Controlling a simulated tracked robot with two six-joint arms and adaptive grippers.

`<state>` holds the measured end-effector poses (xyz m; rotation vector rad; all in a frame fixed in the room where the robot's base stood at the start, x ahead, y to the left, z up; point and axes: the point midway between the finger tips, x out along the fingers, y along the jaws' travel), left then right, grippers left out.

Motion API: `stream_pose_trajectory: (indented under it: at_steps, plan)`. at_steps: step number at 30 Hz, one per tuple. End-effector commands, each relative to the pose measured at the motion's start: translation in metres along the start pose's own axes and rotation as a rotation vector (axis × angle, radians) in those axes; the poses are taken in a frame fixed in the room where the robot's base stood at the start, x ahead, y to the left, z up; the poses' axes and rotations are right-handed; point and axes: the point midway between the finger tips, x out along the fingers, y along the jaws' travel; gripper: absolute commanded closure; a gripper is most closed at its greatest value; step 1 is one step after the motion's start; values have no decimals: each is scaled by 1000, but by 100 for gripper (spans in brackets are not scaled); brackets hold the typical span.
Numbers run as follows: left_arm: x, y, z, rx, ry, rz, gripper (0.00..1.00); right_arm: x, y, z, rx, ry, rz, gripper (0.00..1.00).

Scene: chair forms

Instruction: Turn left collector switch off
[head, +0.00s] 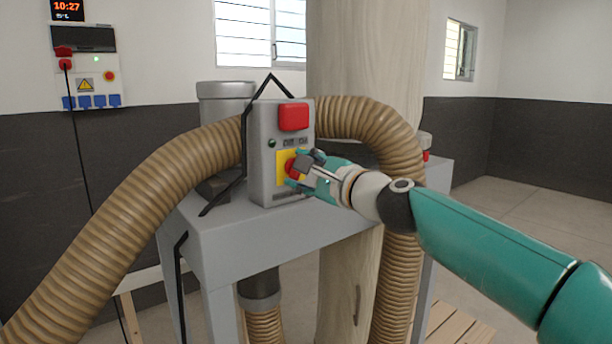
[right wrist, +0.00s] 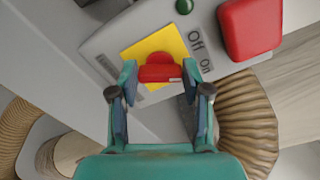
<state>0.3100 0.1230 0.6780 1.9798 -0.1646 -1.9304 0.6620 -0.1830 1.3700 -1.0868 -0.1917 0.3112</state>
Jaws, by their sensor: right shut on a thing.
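The collector's grey switch box (head: 262,150) stands on the grey machine frame. It carries a red rotary switch (right wrist: 162,60) on a yellow plate (right wrist: 135,50), with "Off" and "On" labels beside it in the right wrist view. My right gripper (head: 300,168) is at the front of the box, its two fingers on either side of the red switch and shut on it. In the head view the gripper partly covers the switch. The switch's exact setting is hard to tell. My left gripper is not in view.
A red square button (head: 294,117) sits above the switch, with a small green lamp (right wrist: 184,6) beside it. Ribbed brown hoses (head: 120,225) curve around both sides of the box. A black cable bracket (head: 243,140) runs along its left side.

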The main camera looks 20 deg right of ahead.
Motion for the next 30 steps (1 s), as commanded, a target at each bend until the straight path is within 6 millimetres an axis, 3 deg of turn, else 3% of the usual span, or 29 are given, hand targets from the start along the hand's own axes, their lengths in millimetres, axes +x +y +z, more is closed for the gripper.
stream_pose_trajectory:
  at_steps: [15, 30]
  plan:
    - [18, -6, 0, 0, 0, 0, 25, 1, 6, -2, -397, -1, 5, 87]
    - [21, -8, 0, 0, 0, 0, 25, 2, 7, -1, -491, -4, 11, 87]
